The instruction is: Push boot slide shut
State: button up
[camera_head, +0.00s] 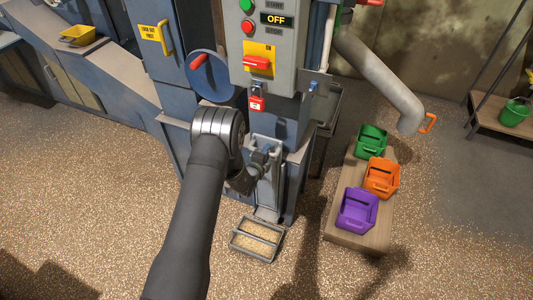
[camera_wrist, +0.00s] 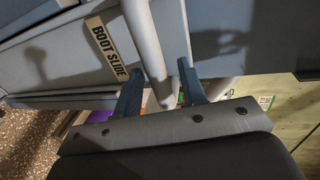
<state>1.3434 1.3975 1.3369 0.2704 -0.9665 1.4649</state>
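The boot slide (camera_wrist: 68,62) is a grey plate with a "BOOT SLIDE" label (camera_wrist: 107,48), seen in the wrist view. A pale round bar (camera_wrist: 145,38) runs down beside the label, between my fingers. In the head view, the slide's light grey housing (camera_head: 268,192) is at the foot of the blue elevator leg, partly hidden by my arm. My gripper (camera_wrist: 163,88) has its two dark fingers apart, one on each side of the bar, with visible gaps. It also shows small in the head view (camera_head: 264,153), in front of the housing. How far the slide stands open cannot be told.
A tray of grain (camera_head: 257,239) lies on the floor below the housing. A wooden bench (camera_head: 343,238) with green, orange and purple buckets stands to the right. Above are the control panel (camera_head: 272,42), reading OFF, and a red lock tag (camera_head: 257,104). Grain covers the floor.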

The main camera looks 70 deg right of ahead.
aim_at(271, 158)
jog(key=shift+d, duration=0.2)
grip_shut()
jog(key=shift+f, duration=3.95)
grip_release()
jog(key=shift+f, duration=0.1)
jog(key=v, duration=1.7)
jog(key=shift+a, duration=0.2)
